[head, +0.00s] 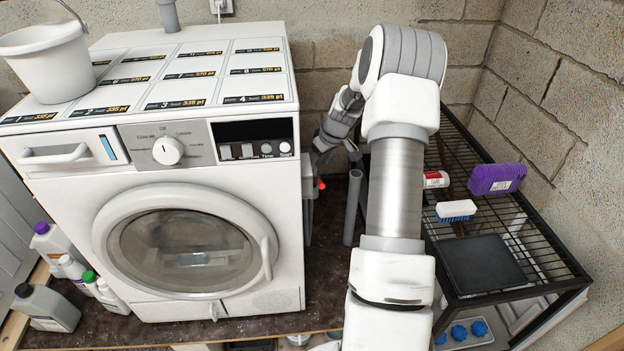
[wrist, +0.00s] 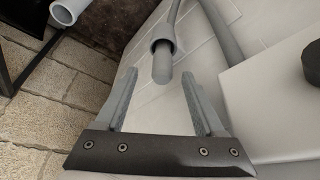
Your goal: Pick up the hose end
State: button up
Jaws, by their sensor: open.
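The hose end (wrist: 162,66) is a rounded grey tip below a wider grey collar. In the wrist view it lies between and slightly beyond my gripper's two fingertips (wrist: 160,76), with visible gaps on both sides. My gripper is open and empty. The grey hose (wrist: 222,32) curves away above the collar. I cannot clearly make out the hose end there.
An upright grey pipe (head: 353,208) stands right of the machine; its open top shows in the wrist view (wrist: 66,11). A black wire rack (head: 455,150) stands to the right, holding a purple container (head: 496,179) and a brush (head: 456,210). A white bucket (head: 45,62) stands on the machine.

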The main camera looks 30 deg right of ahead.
aim_at(315, 168)
jog(key=x, duration=0.4)
jog(key=shift+a+f, duration=0.15)
jog(key=shift+f, duration=0.05)
grip_shut()
